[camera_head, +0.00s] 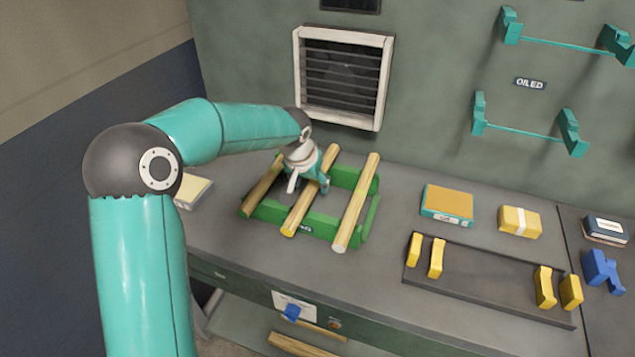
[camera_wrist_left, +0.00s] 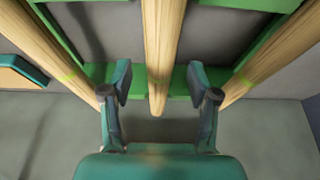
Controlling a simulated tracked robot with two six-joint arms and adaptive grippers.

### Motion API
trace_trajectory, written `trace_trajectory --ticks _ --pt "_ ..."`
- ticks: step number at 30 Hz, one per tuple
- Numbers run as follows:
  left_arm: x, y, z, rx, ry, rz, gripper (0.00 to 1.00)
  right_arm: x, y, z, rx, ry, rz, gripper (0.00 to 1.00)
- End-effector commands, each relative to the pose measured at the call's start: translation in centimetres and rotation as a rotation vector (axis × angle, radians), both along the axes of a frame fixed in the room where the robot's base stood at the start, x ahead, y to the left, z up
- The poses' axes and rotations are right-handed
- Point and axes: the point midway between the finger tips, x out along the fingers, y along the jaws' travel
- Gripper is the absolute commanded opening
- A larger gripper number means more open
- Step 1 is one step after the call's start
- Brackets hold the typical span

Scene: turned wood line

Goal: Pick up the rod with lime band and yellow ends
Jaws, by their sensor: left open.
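Three pale wooden rods lie side by side across a green rack (camera_head: 368,222) on the bench. The right rod (camera_head: 356,205) has a whitish near end; the left rod (camera_head: 260,188) has a yellowish one. Lime marks show on the outer rods too in the wrist view. My left gripper (camera_head: 308,184) is over the middle rod, fingers open on either side; in the wrist view they (camera_wrist_left: 159,78) are clear of it. My right gripper is out of view.
A dark tray (camera_head: 490,279) with yellow cradles lies to the right, below an orange-and-teal box (camera_head: 447,203) and a yellow block (camera_head: 519,221). Teal wall brackets (camera_head: 530,132) and a vent (camera_head: 342,77) are behind. A pale pad (camera_head: 193,190) lies at left.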

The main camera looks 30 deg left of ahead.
Motion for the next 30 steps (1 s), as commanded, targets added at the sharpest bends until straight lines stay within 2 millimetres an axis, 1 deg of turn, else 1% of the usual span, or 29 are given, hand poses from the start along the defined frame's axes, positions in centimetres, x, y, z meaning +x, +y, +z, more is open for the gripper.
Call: trace_trajectory --ticks 1,4,11,14,15,22,30 --pt "0.19 0.07 -0.60 -0.001 0.003 0.000 0.60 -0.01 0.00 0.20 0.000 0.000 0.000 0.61" --pt "0.49 0.12 -1.28 0.000 0.001 -0.001 0.60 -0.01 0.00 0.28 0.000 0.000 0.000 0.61" --pt "0.56 0.13 -1.42 0.001 -0.001 -0.001 0.60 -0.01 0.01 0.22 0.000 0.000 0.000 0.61" --pt "0.56 0.13 -1.40 0.001 -0.001 -0.001 0.45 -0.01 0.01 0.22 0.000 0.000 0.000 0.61" --pt "0.56 0.13 -1.40 0.001 -0.001 -0.001 0.39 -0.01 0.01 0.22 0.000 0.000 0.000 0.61" --pt "0.57 0.11 -1.37 0.001 -0.001 -0.001 0.00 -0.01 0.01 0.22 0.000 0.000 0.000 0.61" --pt "0.60 0.09 -1.31 0.001 -0.003 -0.001 0.00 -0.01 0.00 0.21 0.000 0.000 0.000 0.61"
